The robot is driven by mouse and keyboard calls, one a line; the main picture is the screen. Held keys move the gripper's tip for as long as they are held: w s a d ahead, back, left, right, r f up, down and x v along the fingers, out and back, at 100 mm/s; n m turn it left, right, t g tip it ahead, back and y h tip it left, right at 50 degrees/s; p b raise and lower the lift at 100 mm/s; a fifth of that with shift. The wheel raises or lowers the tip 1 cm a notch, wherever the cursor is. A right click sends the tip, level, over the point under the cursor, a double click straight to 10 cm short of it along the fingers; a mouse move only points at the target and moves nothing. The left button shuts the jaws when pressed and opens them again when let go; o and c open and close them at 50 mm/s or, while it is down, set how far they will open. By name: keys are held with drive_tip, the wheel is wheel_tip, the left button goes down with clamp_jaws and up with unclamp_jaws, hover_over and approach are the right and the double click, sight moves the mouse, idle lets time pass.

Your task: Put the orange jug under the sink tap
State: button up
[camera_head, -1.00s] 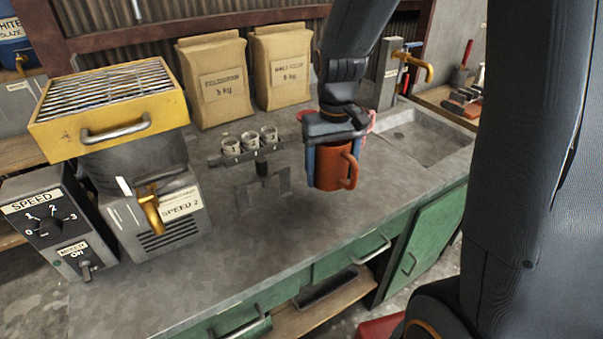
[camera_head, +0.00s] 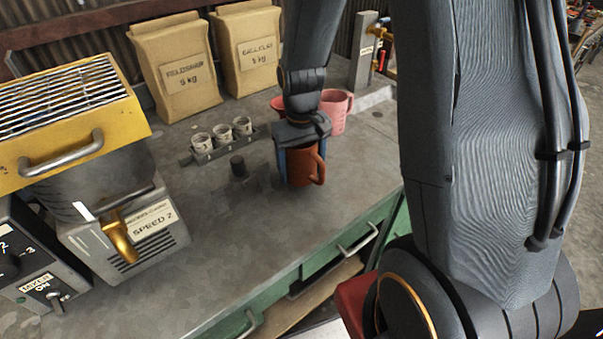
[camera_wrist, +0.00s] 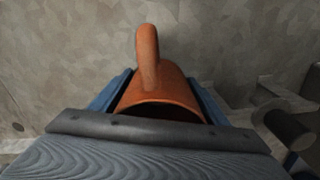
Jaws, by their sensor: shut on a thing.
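The orange jug (camera_head: 301,168) is held by my gripper (camera_head: 302,150), with one blue finger on each side of it. It looks upright and over the grey counter, but I cannot tell how far above it. The wrist view shows the orange jug (camera_wrist: 160,92) between the blue fingers, its handle pointing up in the picture. The sink basin is mostly hidden by my arm.
A pink jug (camera_head: 335,110) stands just behind my gripper, with a red vessel (camera_head: 279,104) beside it. A rack of small cups (camera_head: 222,140) is to the left. Paper bags (camera_head: 178,70) stand at the back. A yellow-topped mixer (camera_head: 78,115) fills the left.

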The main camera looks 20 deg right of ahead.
drive_tip(key=shift+f, duration=1.25)
drive_tip(key=shift+f, duration=0.1)
drive_tip(key=o, duration=0.7)
drive_tip(key=shift+f, duration=0.1)
drive_tip(key=o, duration=0.4)
